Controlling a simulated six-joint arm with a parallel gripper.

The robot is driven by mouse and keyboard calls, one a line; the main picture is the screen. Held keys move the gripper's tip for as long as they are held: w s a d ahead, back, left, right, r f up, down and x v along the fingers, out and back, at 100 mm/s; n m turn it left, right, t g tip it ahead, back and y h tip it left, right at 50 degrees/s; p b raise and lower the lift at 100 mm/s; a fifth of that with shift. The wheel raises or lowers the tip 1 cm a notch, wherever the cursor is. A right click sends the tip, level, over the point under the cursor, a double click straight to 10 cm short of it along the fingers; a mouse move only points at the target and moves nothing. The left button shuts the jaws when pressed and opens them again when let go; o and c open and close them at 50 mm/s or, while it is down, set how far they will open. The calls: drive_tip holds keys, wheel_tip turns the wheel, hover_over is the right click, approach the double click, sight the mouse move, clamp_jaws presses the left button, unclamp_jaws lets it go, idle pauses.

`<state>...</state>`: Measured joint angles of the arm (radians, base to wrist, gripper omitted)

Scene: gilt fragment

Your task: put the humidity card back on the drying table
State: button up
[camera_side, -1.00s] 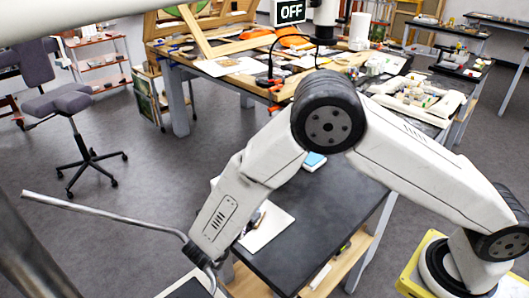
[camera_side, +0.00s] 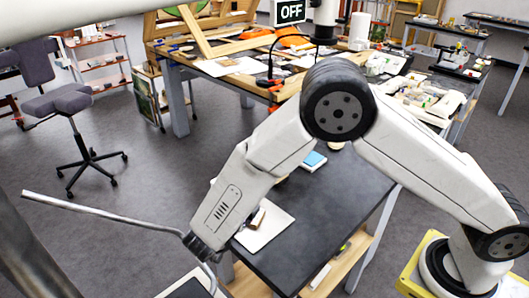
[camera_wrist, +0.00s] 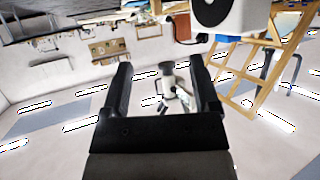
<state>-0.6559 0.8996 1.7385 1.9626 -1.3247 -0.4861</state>
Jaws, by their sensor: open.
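My gripper (camera_wrist: 161,68) shows in the wrist view with its two dark fingers apart and nothing between them. In the side view its jaws cannot be made out at the low end of my forearm. A dark-topped table (camera_side: 345,215) stands under my arm and may be the drying table. A small blue-topped item (camera_side: 313,160) lies on its far part; I cannot tell whether it is the humidity card. No other card can be identified for sure.
A white sheet (camera_side: 272,236) with a small tan block (camera_side: 257,219) lies at the dark table's left edge. A bent metal rod (camera_side: 105,211) crosses the lower left. A cluttered workbench (camera_side: 215,68) stands behind. The dark table's middle is bare.

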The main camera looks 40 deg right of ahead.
drive_tip(key=w+d+r+n+t+y, duration=0.4)
drive_tip(key=w+r+n+t+y, duration=0.15)
drive_tip(key=y, duration=0.25)
drive_tip(key=s+d+n+g+y, duration=0.2)
drive_tip(key=s+d+n+g, duration=0.2)
drive_tip(key=s, duration=0.6)
drive_tip(key=s+d+n+g+y, duration=0.2)
drive_tip(key=s+d+n+g, duration=0.2)
drive_tip(key=s, duration=0.6)
drive_tip(key=shift+s+d, duration=0.2)
drive_tip(key=shift+d, duration=0.35)
drive_tip(key=shift+o, duration=0.5)
drive_tip(key=shift+g, duration=0.25)
